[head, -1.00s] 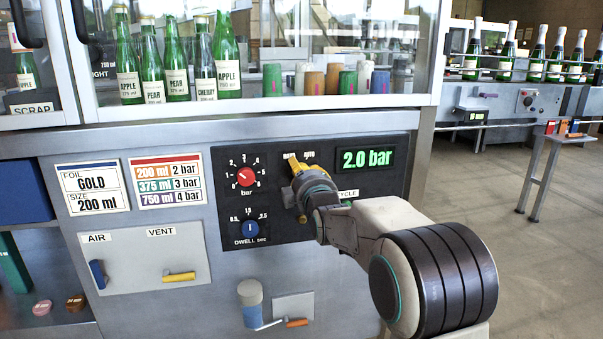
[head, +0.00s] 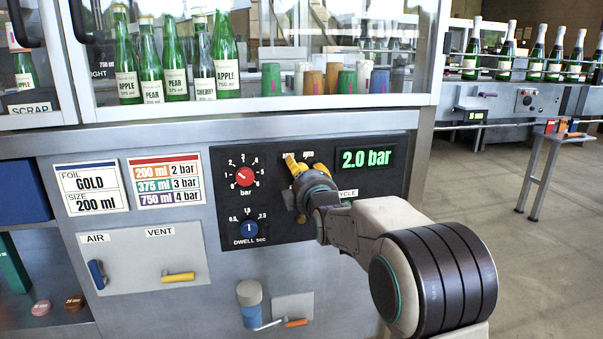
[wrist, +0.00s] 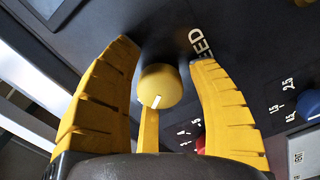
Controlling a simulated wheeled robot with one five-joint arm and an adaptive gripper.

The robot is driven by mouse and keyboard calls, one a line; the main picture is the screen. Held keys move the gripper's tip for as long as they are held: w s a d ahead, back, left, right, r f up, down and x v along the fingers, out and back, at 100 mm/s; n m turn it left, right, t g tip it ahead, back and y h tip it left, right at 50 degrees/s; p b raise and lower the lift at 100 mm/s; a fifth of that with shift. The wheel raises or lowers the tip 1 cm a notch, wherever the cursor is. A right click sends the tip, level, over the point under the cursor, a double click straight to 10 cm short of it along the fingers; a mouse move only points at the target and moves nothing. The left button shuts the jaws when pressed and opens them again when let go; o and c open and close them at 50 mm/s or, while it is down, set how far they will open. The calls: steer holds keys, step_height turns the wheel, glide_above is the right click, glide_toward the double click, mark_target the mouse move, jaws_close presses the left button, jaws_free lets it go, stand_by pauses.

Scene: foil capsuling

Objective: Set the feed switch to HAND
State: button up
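The feed switch (wrist: 160,86) is a round yellow knob with a short white mark, on a dark panel in the wrist view. My gripper (wrist: 164,54) has its yellow fingers spread on either side of the knob, with visible gaps. A narrow yellow piece below the knob partly meets it in the picture; I cannot tell whether they touch. Part of the FEED label (wrist: 201,45) shows beside the knob. In the head view my gripper (head: 306,163) is at the control panel (head: 275,165) and hides the switch. Small labels above it are too small to read, so its setting is unclear.
A red bar dial (head: 244,177) and a blue dwell dial (head: 249,229) sit left of my gripper. A green display (head: 367,159) at right reads 2.0 bar. Yellow vent (head: 179,277) and blue air (head: 97,273) levers are lower left. Bottles stand behind glass above.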

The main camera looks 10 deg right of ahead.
steer(key=shift+o, duration=0.8)
steer(key=shift+a+r, duration=0.1)
steer(key=shift+s, duration=0.1)
steer(key=s, duration=1.2)
